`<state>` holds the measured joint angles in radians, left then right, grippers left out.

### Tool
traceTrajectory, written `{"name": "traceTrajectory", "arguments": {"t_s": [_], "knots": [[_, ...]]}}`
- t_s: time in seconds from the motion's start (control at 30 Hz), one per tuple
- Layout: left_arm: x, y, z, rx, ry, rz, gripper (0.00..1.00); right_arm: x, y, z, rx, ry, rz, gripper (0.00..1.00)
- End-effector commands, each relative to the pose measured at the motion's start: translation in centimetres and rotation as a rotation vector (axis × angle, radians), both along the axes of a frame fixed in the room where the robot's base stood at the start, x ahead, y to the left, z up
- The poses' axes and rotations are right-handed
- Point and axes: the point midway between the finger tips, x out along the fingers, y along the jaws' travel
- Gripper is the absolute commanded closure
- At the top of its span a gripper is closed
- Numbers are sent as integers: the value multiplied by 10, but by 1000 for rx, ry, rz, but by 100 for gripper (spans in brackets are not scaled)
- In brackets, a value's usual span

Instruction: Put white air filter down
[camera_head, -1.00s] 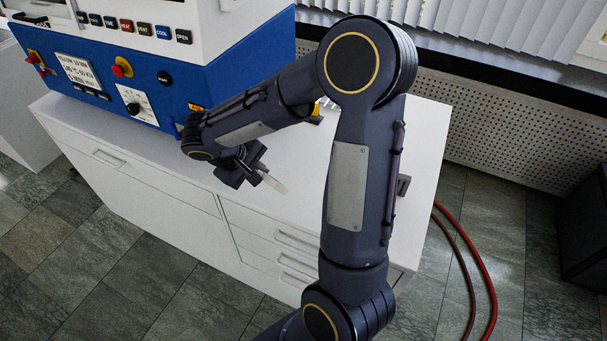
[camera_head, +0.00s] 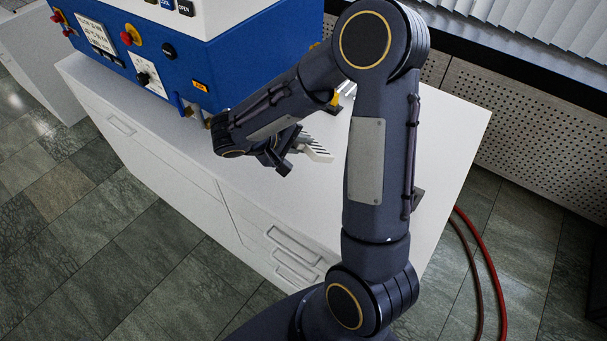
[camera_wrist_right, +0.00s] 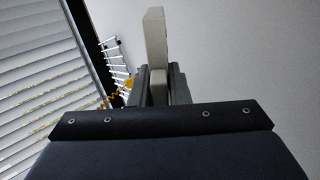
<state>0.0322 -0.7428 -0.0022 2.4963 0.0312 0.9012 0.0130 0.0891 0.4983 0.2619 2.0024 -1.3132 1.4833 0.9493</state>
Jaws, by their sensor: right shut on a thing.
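My right gripper (camera_head: 288,153) is above the white bench top, in front of the blue machine. It is shut on the white air filter (camera_head: 317,151), a pale piece with dark slits that sticks out to the right of the fingers. In the right wrist view the filter (camera_wrist_right: 155,45) shows edge-on as an off-white bar between the two fingers (camera_wrist_right: 158,88). I cannot tell whether the filter touches the bench. My left gripper is not in view.
The white bench (camera_head: 440,130) has clear surface around the gripper. The blue machine (camera_head: 235,60) stands to its left. Behind my arm is a partly hidden yellow item (camera_head: 336,99). A white rack (camera_wrist_right: 116,62) shows in the wrist view. Red hoses (camera_head: 487,265) lie on the floor.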

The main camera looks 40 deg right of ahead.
Motion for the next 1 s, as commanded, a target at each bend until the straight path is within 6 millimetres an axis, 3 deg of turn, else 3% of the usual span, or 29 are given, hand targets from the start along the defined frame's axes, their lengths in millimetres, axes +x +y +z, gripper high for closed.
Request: {"name": "traceTrajectory", "arguments": {"t_s": [0.1, 0.23, 0.4, 0.83, 0.87, 0.93, 1.0], "knots": [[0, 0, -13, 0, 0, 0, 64, 0, 0, -23, 1, 3, 1, 100], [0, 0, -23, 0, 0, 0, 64, 0, 0, -43, 1, 3, 1, 100], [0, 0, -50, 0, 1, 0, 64, 0, 0, -61, 1, -1, 0, 100], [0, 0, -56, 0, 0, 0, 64, 0, 0, -64, 1, 0, 1, 100], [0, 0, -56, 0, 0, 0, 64, 0, 0, -65, 2, 0, 1, 82], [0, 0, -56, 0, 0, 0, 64, 0, 0, -65, 2, 0, 1, 72], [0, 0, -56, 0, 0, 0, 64, 0, 0, -65, 2, 0, 1, 70]]}}
